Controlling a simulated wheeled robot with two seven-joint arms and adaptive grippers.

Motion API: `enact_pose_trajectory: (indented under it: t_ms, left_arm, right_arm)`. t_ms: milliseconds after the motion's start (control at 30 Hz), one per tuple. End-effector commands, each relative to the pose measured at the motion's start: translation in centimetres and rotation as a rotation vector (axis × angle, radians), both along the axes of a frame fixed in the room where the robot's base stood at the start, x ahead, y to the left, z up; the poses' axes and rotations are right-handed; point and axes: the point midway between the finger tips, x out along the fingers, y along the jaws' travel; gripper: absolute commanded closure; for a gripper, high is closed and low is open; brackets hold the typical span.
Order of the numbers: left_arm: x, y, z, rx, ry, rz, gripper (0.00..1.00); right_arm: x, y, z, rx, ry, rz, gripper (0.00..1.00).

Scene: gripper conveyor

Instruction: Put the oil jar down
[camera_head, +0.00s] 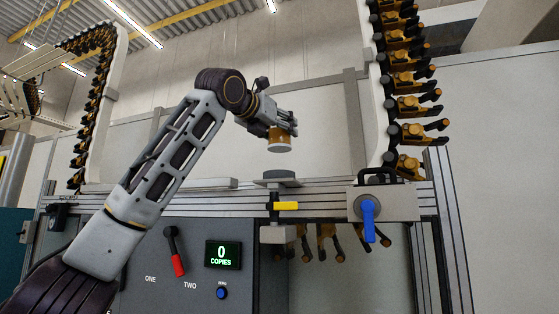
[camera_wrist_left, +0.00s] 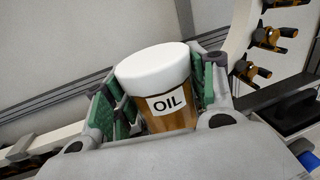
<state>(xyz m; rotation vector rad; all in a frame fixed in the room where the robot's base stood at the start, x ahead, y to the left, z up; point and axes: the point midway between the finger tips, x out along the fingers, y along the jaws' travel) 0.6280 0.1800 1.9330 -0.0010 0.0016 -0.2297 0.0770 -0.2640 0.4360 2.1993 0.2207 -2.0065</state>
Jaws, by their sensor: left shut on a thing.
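The oil jar (camera_head: 279,141) is amber with a white lid and hangs in my left gripper (camera_head: 284,128) above the machine's ledge. In the left wrist view, the jar (camera_wrist_left: 168,95) carries a white label reading OIL, and its white lid faces the camera. The green pads of my left gripper (camera_wrist_left: 160,92) are shut on the jar from both sides. In the head view, the jar is above a round grey stand (camera_head: 279,176), with a visible gap between them. My right gripper is not in view.
A conveyor (camera_head: 402,90) carries several orange and black grippers on the right. A box with a blue handle (camera_head: 367,212) sits right of the stand.

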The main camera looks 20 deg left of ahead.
Motion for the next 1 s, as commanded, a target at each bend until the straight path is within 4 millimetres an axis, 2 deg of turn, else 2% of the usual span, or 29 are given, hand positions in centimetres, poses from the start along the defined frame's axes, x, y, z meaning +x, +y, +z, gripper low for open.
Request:
enact_pose_trajectory:
  t_ms: [200, 400, 867, 1000]
  left_arm:
    - [0.1, 0.1, -2.2, 0.000, 0.001, 0.001, 0.70]
    - [0.0, 0.1, -3.5, 0.000, 0.000, 0.001, 0.70]
    - [0.0, 0.0, -3.8, 0.000, -0.001, 0.000, 0.70]
    - [0.0, 0.1, -4.4, 0.001, 0.000, 0.001, 0.70]
  right_arm:
    - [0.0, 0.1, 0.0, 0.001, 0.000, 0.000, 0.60]
    - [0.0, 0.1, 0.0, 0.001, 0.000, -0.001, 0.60]
    - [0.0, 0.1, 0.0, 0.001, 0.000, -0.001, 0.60]
    - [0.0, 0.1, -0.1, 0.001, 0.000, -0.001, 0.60]
